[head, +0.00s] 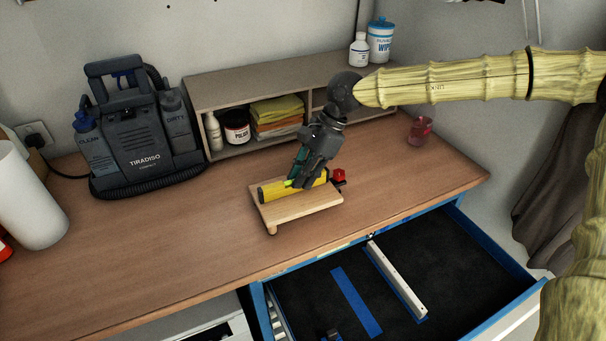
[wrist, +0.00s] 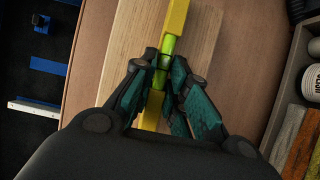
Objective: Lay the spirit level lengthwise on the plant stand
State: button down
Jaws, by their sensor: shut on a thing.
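The yellow spirit level (head: 273,190) lies lengthwise along the wooden plant stand (head: 300,207) in the head view. It appears at or just above the stand's top; I cannot tell if it touches. My gripper (head: 294,184) is over the stand, pointing down, with its fingers closed around the level's middle. In the wrist view, my gripper (wrist: 164,68) pinches the level near its green vial. The yellow level (wrist: 176,18) runs along the pale wooden board of the stand (wrist: 132,48), with board showing on both sides. The fingers hide part of the level's middle.
A small red object (head: 339,175) is close behind the stand's right end. A grey extractor machine (head: 140,135) and a shelf (head: 205,90) with cloths stand at the back. An open drawer (head: 310,300) is in front. The workbench (head: 170,250) is clear left of the stand.

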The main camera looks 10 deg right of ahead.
jog(key=c, duration=1.3)
grip_release()
notch_tip(320, 180, up, 10)
jog(key=shift+f, duration=0.1)
notch_tip(320, 180, down, 10)
jog(key=shift+r, duration=0.25)
